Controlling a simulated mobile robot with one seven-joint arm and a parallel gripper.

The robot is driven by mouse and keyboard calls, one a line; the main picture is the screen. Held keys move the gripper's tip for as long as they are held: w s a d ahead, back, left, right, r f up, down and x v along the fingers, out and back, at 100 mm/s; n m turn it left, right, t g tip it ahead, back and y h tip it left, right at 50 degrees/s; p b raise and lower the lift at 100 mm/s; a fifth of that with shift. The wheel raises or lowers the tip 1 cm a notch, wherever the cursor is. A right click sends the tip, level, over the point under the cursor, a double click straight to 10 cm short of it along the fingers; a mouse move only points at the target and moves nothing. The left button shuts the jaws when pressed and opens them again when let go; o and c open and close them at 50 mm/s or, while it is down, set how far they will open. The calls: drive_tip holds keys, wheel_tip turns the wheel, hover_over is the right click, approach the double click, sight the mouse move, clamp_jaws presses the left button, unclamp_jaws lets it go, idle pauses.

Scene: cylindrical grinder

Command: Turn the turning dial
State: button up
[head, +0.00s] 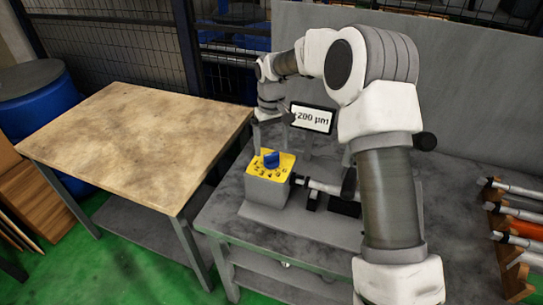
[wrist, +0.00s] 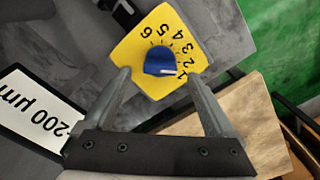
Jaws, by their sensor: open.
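The turning dial is a blue knob (head: 271,159) on the yellow top plate (head: 258,168) of a grey box on the grey table. In the wrist view the knob (wrist: 158,62) has a white mark pointing near the number 1. Numbers up to 6 curve around it on the plate (wrist: 140,40). My gripper (wrist: 158,76) is open, with one finger on each side of the knob in the picture. I cannot tell whether the fingers touch it. In the head view my gripper (head: 270,138) is above the box.
A display (head: 312,118) reading 200 µm stands behind the box; its front digits are partly hidden in the head view. A cylindrical part (head: 325,186) lies right of the box. A bare wooden-topped table (head: 130,135) stands left. A rack with several rods (head: 515,225) is at right.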

sight(272, 154)
drive_tip(key=shift+f, duration=2.25)
drive_tip(key=shift+c, duration=0.2)
drive_tip(key=c, duration=1.3)
drive_tip(key=shift+r+n+p, duration=0.1)
drive_tip(key=shift+n+p, duration=0.35)
drive_tip(key=shift+n, duration=2.35)
drive_tip(key=o, duration=1.3)
